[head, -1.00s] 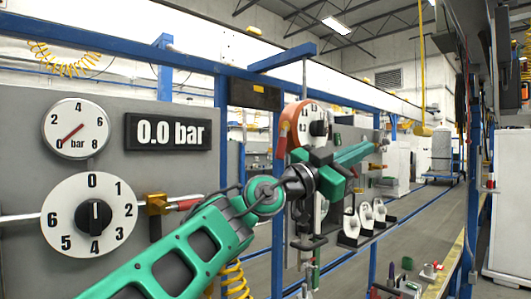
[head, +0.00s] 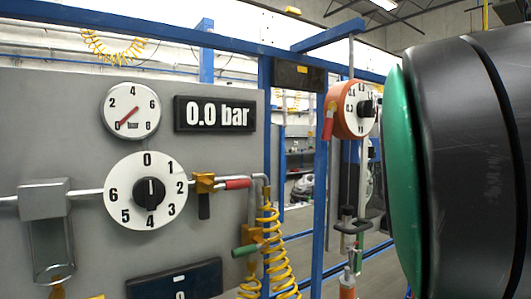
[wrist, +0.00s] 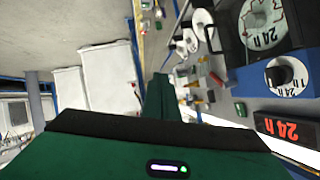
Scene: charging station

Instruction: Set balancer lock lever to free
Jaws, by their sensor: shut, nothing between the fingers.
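The balancer (head: 350,112) is an orange round housing with a white numbered dial and black knob, hanging from the blue frame in the head view. A red lever-like part (head: 329,119) sits at its left side and points roughly downward; I take it for the lock lever, but its setting cannot be read. My gripper (wrist: 160,82) shows in the wrist view as dark green fingers, closed and empty. It is out of the head view, where my arm fills the right side. The balancer cannot be made out in the wrist view.
A grey panel at left holds a gauge (head: 131,111), a 0.0 bar display (head: 214,114), a numbered dial (head: 146,191) and a brass valve (head: 204,183). A yellow coiled hose (head: 268,255) hangs beside the blue post. The wrist view shows a timer knob (wrist: 286,76) at right.

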